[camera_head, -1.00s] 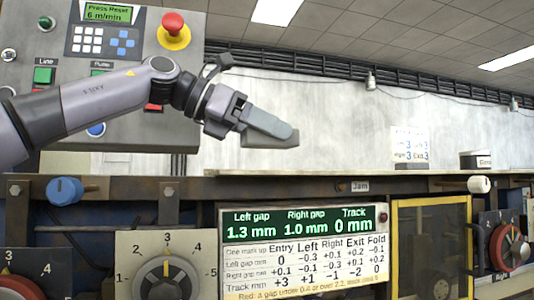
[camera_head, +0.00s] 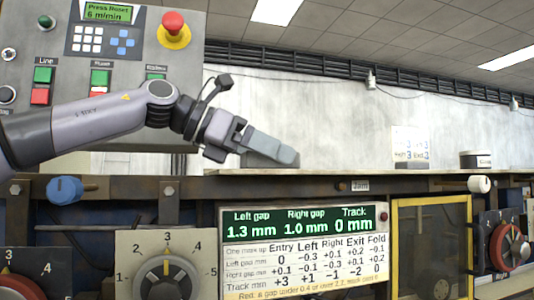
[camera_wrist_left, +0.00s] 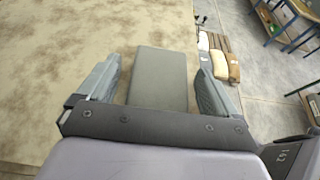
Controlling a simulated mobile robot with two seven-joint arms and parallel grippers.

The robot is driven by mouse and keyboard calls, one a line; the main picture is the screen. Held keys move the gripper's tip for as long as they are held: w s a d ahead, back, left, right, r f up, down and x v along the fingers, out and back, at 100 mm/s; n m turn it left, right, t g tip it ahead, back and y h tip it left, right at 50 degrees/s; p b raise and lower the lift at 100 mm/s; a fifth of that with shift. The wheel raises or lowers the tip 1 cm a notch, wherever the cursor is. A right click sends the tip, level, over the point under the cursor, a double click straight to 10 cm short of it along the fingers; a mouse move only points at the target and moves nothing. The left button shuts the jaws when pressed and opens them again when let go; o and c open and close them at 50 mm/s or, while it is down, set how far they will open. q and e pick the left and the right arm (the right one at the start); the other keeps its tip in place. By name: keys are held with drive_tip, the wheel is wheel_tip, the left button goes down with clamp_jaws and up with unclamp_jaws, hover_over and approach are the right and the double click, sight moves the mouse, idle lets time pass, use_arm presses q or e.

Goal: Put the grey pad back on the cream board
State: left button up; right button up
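The grey pad (camera_wrist_left: 158,78) is a flat rectangular block between the two fingers of my left gripper (camera_wrist_left: 157,75) in the left wrist view. A gap shows on each side of it, so the fingers are open and apart from it. In the head view the pad (camera_head: 252,161) is partly hidden behind my left gripper (camera_head: 284,154) and appears to rest on the cream board (camera_head: 340,171), seen edge-on. The mottled cream board (camera_wrist_left: 60,75) fills the left of the wrist view. My right gripper is not in view.
A control panel (camera_head: 120,70) with buttons and a red knob stands at the left. In the wrist view, several small items (camera_wrist_left: 220,58) lie beyond the board's right edge.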

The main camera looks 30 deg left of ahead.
use_arm(q)
drive_tip(key=v, duration=0.4)
drive_tip(key=f+b+v, duration=0.1)
drive_tip(key=v, duration=0.2)
drive_tip(key=shift+s+a, duration=0.2)
idle(0.5)
